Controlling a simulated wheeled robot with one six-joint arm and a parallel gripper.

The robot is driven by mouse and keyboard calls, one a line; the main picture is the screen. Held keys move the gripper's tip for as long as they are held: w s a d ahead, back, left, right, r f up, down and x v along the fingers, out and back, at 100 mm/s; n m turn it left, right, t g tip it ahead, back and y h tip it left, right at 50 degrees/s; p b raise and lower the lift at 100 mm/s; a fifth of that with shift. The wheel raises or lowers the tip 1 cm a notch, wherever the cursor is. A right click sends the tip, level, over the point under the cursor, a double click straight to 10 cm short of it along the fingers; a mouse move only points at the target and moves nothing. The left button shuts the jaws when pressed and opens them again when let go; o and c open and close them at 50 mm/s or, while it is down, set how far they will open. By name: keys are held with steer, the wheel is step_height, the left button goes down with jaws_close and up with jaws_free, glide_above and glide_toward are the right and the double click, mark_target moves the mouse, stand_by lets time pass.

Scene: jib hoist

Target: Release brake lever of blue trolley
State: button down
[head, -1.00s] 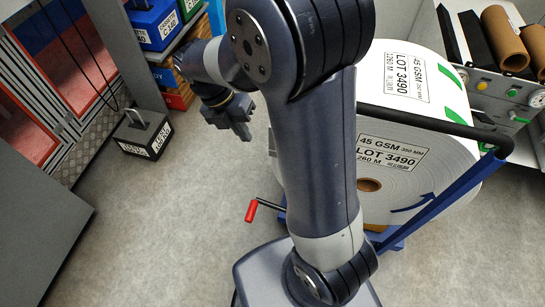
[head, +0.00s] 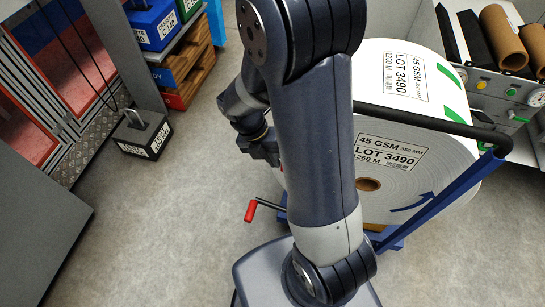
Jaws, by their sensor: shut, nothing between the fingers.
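The blue trolley (head: 428,207) stands at the right, with a black push bar (head: 420,124) across its top. It carries a large white roll (head: 405,185) labelled LOT 3490. A brake lever with a red grip (head: 251,211) on a dark rod sticks out to the left of the trolley, low near the floor. My gripper (head: 262,155) is shut and empty. It is above and slightly right of the red grip in the picture, apart from it. My arm hides part of the roll and of the trolley's left side.
A dark block with a handle (head: 142,135) stands on the floor at the left. A panel with gauges and cardboard tubes (head: 502,40) is at the back right. The grey floor left of the lever is clear.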

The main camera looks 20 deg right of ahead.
steer(key=shift+s+d+f+g+h+p, duration=0.1)
steer(key=shift+d+f+g+h+p, duration=0.05)
steer(key=shift+g+h+p, duration=0.45)
stand_by(0.4)
steer(key=g+h+p, duration=0.1)
steer(key=h, duration=0.1)
steer(key=s+d+g+h+p, duration=0.1)
steer(key=g+h, duration=0.1)
steer(key=d+f+g+h+p, duration=0.1)
steer(key=h, duration=0.1)
steer(key=shift+s+f, duration=0.1)
steer(key=shift+s, duration=0.2)
steer(key=shift+s+d+r+g+h+p, duration=0.25)
steer(key=shift+s+d+g+h, duration=0.1)
steer(key=shift+d, duration=0.2)
steer(key=shift+s+d+r+g+h+p, duration=0.15)
steer(key=shift+s+d+g+h+p, duration=0.15)
steer(key=shift+d, duration=0.2)
stand_by(1.0)
